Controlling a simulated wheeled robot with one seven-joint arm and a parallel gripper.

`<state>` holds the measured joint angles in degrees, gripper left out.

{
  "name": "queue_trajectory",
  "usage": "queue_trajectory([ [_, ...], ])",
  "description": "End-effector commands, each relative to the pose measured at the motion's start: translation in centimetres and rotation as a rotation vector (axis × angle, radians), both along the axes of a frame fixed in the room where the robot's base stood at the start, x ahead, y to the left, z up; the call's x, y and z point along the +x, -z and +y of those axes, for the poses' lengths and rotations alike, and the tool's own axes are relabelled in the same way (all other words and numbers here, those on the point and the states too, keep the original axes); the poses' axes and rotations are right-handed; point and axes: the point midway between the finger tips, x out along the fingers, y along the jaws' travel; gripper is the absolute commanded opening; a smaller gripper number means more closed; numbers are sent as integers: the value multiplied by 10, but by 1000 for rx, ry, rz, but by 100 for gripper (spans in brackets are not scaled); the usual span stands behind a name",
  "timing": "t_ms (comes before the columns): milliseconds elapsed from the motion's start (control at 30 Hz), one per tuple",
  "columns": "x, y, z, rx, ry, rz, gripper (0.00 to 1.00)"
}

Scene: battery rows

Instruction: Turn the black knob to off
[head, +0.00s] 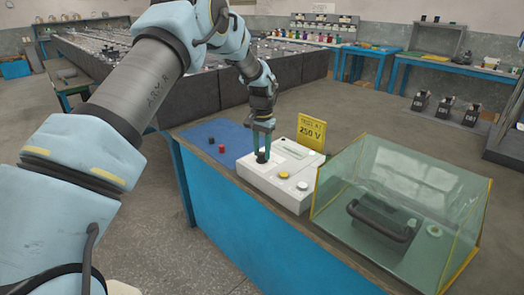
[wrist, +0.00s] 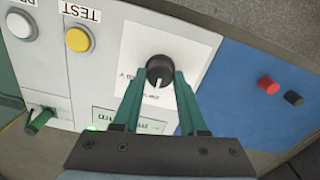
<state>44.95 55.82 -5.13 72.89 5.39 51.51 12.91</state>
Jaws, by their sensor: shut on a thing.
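The black knob (wrist: 160,68) sits on a white dial plate (wrist: 188,42) on the pale test box (wrist: 75,75). A white pointer line on it points toward the bottom of the wrist picture, toward small printing too blurred to read. My gripper (wrist: 160,78) has its two green fingers on either side of the knob, shut on it. In the head view my gripper (head: 262,149) points down at the left end of the test box (head: 267,184), and the knob (head: 261,158) shows dark below the fingertips.
The box has a yellow button (wrist: 78,40), a white button (wrist: 21,25) and a display (wrist: 140,121). A yellow sign (head: 311,132) reading 250 V stands behind. A clear case (head: 400,190) is at right. Red (head: 221,148) and black (head: 219,139) pieces lie on the blue mat (head: 205,130).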

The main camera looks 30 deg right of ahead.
Motion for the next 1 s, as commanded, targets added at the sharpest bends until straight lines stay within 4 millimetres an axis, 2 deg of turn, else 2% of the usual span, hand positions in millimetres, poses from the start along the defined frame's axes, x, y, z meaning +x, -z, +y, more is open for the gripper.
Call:
queue_trajectory([
  [267, -1, 0, -1, 0, -15, 1, 0],
  [467, 0, 0, 0, 0, -88, -1, 0],
  [1000, 0, 0, 0, 0, -555, -1, 0],
])
